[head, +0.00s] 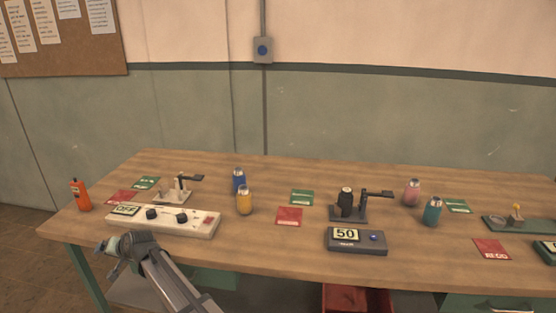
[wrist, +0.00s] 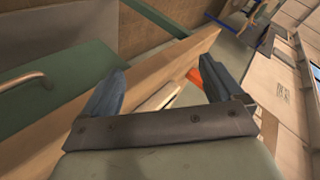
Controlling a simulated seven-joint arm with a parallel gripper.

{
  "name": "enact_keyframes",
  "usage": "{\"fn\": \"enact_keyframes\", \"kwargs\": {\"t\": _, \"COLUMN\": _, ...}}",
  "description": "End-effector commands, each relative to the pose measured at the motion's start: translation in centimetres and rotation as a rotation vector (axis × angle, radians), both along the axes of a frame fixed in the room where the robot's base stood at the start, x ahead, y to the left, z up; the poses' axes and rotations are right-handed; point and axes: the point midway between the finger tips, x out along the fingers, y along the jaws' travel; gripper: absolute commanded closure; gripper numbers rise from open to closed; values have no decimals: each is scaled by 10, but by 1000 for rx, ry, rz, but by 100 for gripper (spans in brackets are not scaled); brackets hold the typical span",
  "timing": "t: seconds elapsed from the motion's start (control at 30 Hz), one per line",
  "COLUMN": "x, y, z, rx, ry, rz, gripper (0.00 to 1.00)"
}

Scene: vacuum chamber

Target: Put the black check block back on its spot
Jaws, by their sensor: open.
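A black cylindrical block with a light top (head: 347,201), which looks like the black check block, stands upright on the grey base of the middle gauge stand (head: 365,214) in the head view. Just in front of that stand is a grey readout box showing 50 (head: 356,241). My gripper (head: 112,245) is at the table's front left edge, far to the left of the block. In the wrist view my gripper (wrist: 158,88) is open, with nothing between its fingers. The block is not in the wrist view. I cannot tell which spot belongs to it.
A white control box reading OFF (head: 162,220) lies just behind my gripper. An orange device (head: 80,195) stands at the left end. Blue (head: 238,181), yellow (head: 244,200), pink (head: 412,192) and teal (head: 432,212) cylinders stand among red and green cards. Bare wood separates the groups.

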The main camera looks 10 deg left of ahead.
Motion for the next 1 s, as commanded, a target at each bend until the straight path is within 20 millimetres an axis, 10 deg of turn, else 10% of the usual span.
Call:
{"fn": "enact_keyframes", "kwargs": {"t": 0.37, "x": 134, "y": -106, "z": 79, "rx": -243, "ry": -330, "rz": 179, "gripper": 6}}
{"fn": "enact_keyframes", "kwargs": {"t": 1.0, "x": 339, "y": -434, "z": 142, "rx": -813, "ry": -522, "rz": 661, "gripper": 6}}
